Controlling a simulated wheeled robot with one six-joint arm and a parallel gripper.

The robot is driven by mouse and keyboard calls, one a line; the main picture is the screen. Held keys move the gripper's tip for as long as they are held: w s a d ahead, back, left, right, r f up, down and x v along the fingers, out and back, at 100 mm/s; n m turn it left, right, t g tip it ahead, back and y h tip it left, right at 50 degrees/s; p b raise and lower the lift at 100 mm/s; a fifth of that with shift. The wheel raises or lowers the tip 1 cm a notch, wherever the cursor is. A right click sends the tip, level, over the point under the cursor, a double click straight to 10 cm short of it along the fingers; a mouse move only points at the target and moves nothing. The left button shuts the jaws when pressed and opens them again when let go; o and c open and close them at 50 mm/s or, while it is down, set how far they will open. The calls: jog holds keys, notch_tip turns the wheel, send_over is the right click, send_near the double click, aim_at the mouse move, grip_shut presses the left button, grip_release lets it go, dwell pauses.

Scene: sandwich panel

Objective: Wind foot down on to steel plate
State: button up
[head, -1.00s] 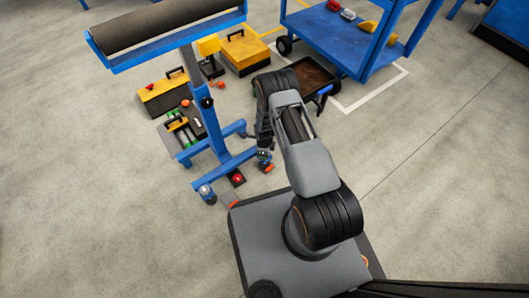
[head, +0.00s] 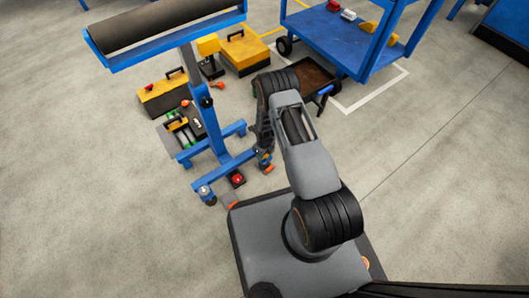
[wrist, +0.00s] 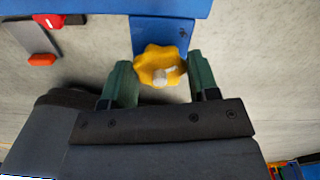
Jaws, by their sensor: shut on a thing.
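A blue roller stand (head: 218,145) stands on the floor, left of my arm in the head view. In the wrist view a yellow star-shaped knob (wrist: 160,66) with a pale centre sits in front of a blue bracket (wrist: 163,30) on the stand. My gripper (wrist: 161,78) has its two green fingers on either side of the knob and is shut on it. In the head view my gripper (head: 264,160) is low beside the stand's right leg end, and the knob is hidden there. A grey plate (wrist: 33,40) with an orange-red tab lies on the floor in the wrist view. The foot's contact with any plate is hidden.
A black box with a red button (head: 237,179) lies by the stand's base. Yellow toolboxes (head: 245,50) and a tray of tools (head: 178,135) lie beyond and left. A blue cart (head: 345,40) stands at the back. Floor at right is clear.

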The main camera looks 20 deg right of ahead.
dwell(0.3)
jog(key=o, duration=0.9)
notch_tip(320, 180, up, 14)
jog(key=p, duration=0.6)
